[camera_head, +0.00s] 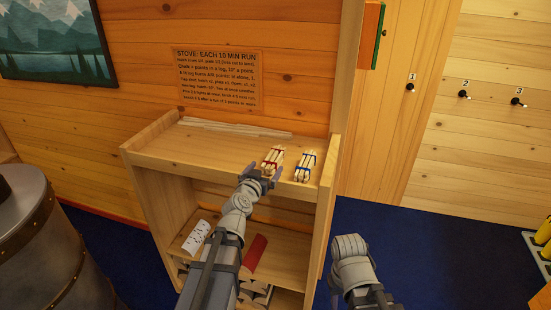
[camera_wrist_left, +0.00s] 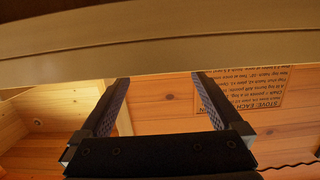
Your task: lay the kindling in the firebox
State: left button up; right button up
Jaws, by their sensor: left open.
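Two small bundles of pale sticks lie on the wooden shelf top (camera_head: 205,150). One bundle has a red band (camera_head: 272,158), the other, to its right, a blue band (camera_head: 306,165). My left gripper (camera_head: 262,177) is open at the shelf's front edge, just in front of the red-banded bundle. The left wrist view shows its two fingers (camera_wrist_left: 160,80) spread with no bundle visible between them. A grey metal drum-like body (camera_head: 50,235), perhaps the stove, stands at the left edge; no firebox opening shows. My right arm is at lower centre-right; its fingers are not visible.
Long thin strips (camera_head: 235,128) lie along the back of the shelf top. Lower down are a white speckled log (camera_head: 196,237), a red piece (camera_head: 256,250) and more logs. A sign (camera_head: 220,78) hangs above. Numbered hooks (camera_head: 463,94) line the right wall.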

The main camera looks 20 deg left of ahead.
aim_at(271, 160)
pick_arm(q)
jog(key=shift+w+d+f+b, duration=0.1)
jog(key=shift+w+f+b, duration=0.05)
jog(key=shift+w, duration=1.15)
jog(key=shift+w+a+f+b, duration=0.1)
jog(key=shift+w+f+b, duration=0.1)
jog(key=shift+w, duration=1.1)
jog(key=shift+w+d+f+b, duration=0.1)
jog(key=shift+w+b, duration=0.05)
jog(key=shift+w, duration=1.15)
jog(key=shift+s, duration=0.1)
jog(key=shift+c, duration=0.5)
grip_shut()
jog(key=shift+r, duration=0.1)
notch_tip(271, 160, up, 10)
jog(key=p, duration=1)
